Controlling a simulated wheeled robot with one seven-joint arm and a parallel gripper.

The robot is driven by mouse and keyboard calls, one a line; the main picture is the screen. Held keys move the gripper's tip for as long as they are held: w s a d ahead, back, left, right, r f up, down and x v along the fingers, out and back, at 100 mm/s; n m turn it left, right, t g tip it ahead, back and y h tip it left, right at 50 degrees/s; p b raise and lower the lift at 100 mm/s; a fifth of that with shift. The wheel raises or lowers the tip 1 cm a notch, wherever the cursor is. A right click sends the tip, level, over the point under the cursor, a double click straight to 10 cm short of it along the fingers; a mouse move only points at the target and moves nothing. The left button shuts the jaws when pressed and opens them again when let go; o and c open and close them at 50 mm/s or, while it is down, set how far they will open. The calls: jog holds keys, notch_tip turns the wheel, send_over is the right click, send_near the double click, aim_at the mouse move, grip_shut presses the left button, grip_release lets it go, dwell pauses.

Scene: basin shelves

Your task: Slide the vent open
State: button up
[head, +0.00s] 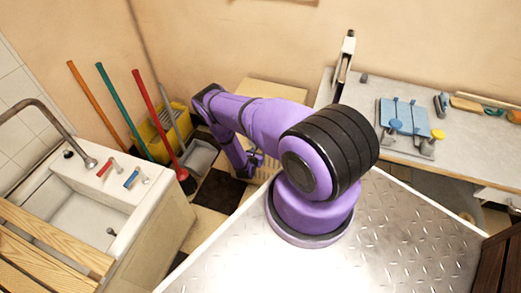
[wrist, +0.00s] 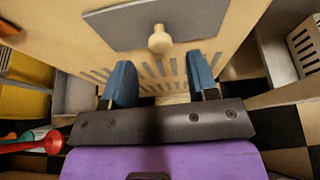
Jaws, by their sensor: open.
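In the wrist view the vent is a grey sliding plate (wrist: 120,28) with a round cream knob (wrist: 160,41), set on a pale wooden cabinet front (wrist: 72,25). Rows of dark slots (wrist: 150,70) show below the plate, partly hidden by my fingers. My gripper (wrist: 160,66) is open, its two blue fingers apart with nothing between them. The knob lies just above the gap between the fingertips in the picture, and I see no contact. In the head view my gripper (head: 250,161) is low beside the cabinet (head: 270,91); my arm hides much of the front.
A white sink (head: 85,215) stands at the left. A red-handled plunger (head: 160,125), other poles and a yellow bucket (head: 160,135) stand left of the cabinet. A workbench (head: 400,150) with tools is at the right. Some checkered floor (head: 220,190) is clear.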

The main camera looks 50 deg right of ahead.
jog(key=shift+x, duration=2.5)
